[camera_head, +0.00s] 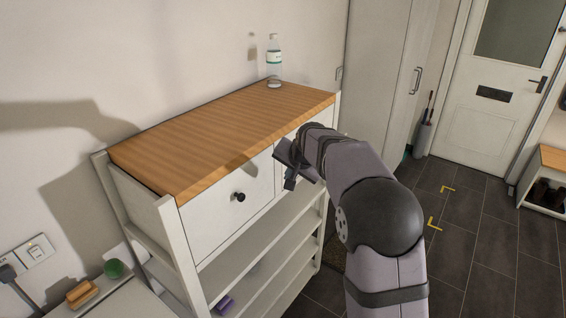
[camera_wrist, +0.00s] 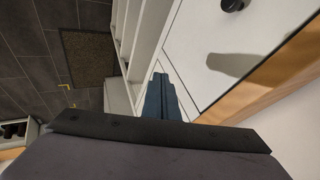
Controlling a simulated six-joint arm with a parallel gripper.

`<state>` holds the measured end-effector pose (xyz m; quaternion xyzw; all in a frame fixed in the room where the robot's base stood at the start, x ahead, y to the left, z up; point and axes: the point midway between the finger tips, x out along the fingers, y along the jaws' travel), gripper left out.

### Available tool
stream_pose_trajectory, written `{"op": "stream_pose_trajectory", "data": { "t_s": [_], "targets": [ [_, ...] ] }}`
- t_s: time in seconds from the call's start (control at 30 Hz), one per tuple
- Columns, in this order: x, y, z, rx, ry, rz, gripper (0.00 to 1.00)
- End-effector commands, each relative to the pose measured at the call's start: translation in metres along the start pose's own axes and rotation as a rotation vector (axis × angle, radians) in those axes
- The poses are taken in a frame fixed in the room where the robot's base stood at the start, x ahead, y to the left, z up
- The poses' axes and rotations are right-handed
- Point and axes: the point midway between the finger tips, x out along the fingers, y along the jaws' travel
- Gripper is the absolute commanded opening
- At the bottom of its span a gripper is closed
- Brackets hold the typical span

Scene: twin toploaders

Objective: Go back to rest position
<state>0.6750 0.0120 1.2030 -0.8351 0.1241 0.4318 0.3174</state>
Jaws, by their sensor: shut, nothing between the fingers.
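My gripper (camera_head: 288,165) is shut and empty, in front of the right part of the white cabinet's drawer front. In the wrist view its closed fingers (camera_wrist: 161,99) show dark blue against the white drawer front. My arm reaches up from the lower right of the head view and bends toward the cabinet (camera_head: 178,243). The gripper is a little below the edge of the wooden top (camera_head: 210,125). Whether the fingers touch the drawer front, I cannot tell.
A clear bottle (camera_head: 274,62) stands upright at the wooden top's back right. A black knob (camera_head: 239,197) sticks out of the left drawer. A purple item (camera_head: 223,304) lies on a lower shelf. Dark tiled floor (camera_head: 480,225) to the right is largely free, before a white door (camera_head: 493,110).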

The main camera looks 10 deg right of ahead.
Motion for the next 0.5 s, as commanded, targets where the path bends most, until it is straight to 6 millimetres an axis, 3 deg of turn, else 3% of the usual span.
{"op": "stream_pose_trajectory", "data": {
  "t_s": [0.27, 0.4, 0.5],
  "targets": [
    [0.003, 0.009, 0.010, -0.221, -0.033, 0.026, 0.00],
    [0.022, 0.061, 0.066, -0.372, -0.180, 0.114, 0.00],
    [0.025, 0.104, 0.115, -0.455, -0.303, 0.172, 0.00]
  ]
}}
